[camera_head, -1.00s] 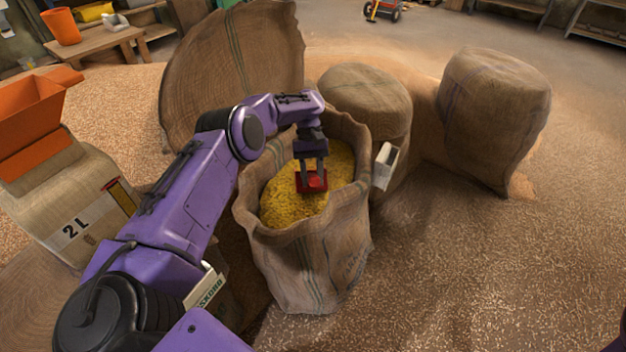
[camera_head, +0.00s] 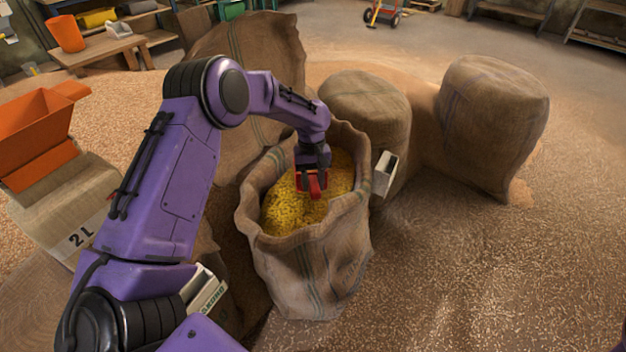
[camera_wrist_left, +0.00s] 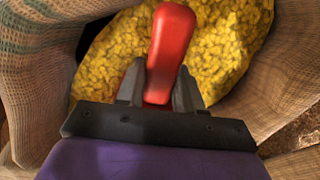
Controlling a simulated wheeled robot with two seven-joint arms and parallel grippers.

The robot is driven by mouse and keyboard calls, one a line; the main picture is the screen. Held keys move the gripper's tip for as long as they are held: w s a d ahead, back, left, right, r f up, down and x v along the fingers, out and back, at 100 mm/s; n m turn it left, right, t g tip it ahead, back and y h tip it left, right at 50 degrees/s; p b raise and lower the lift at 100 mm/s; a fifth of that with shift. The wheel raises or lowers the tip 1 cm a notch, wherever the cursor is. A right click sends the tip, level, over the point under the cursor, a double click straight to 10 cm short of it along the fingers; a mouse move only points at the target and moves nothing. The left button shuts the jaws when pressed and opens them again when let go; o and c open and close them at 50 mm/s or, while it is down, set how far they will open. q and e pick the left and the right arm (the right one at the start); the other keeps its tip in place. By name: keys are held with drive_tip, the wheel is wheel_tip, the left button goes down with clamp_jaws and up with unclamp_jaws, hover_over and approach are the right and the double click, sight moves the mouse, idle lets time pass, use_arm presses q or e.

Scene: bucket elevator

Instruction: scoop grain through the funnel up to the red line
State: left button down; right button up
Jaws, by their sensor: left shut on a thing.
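An open burlap sack (camera_head: 312,268) stands in the middle, filled with yellow grain (camera_head: 282,212). My left gripper (camera_head: 312,172) is inside the sack mouth, shut on a red scoop (camera_head: 315,186) at the grain surface. In the left wrist view the red handle (camera_wrist_left: 170,45) sits between the two fingers (camera_wrist_left: 158,88), with grain (camera_wrist_left: 225,45) behind it; the scoop's bowl is hidden there. The orange funnel (camera_head: 38,135) stands at the left on a tan container (camera_head: 70,205) marked 2L. The red line is hidden behind my left arm. My right gripper is out of view.
Closed burlap sacks stand behind (camera_head: 365,95) and at the right (camera_head: 495,125). A tall open sack (camera_head: 250,60) is at the back. A small pale box-shaped object (camera_head: 384,172) is by the sack's right rim. The floor at right is clear of objects.

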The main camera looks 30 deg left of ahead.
use_arm(q)
drive_tip(key=shift+t+y, duration=0.4)
drive_tip(key=shift+t, duration=0.1)
drive_tip(key=r+p, duration=0.2)
drive_tip(key=r, duration=0.1)
drive_tip(key=r+p, duration=0.1)
drive_tip(key=p, duration=0.1)
drive_tip(key=shift+s+d+r, duration=0.25)
drive_tip(key=shift+s+d+r+t+y+p, duration=0.3)
drive_tip(key=shift+s+r+p, duration=0.1)
drive_tip(key=shift+p, duration=0.2)
drive_tip(key=shift+s+d, duration=0.25)
drive_tip(key=shift+s+d+r+t+y+p, duration=0.4)
drive_tip(key=shift+s+r+t+p, duration=0.1)
drive_tip(key=shift+p, duration=0.4)
drive_tip(key=shift+r+p, duration=0.95)
drive_tip(key=shift+p, duration=0.25)
drive_tip(key=shift+s+d+r+p, duration=0.2)
drive_tip(key=shift+s+r+p, duration=0.05)
drive_tip(key=shift+r+p, duration=0.5)
drive_tip(key=shift+f, duration=0.1)
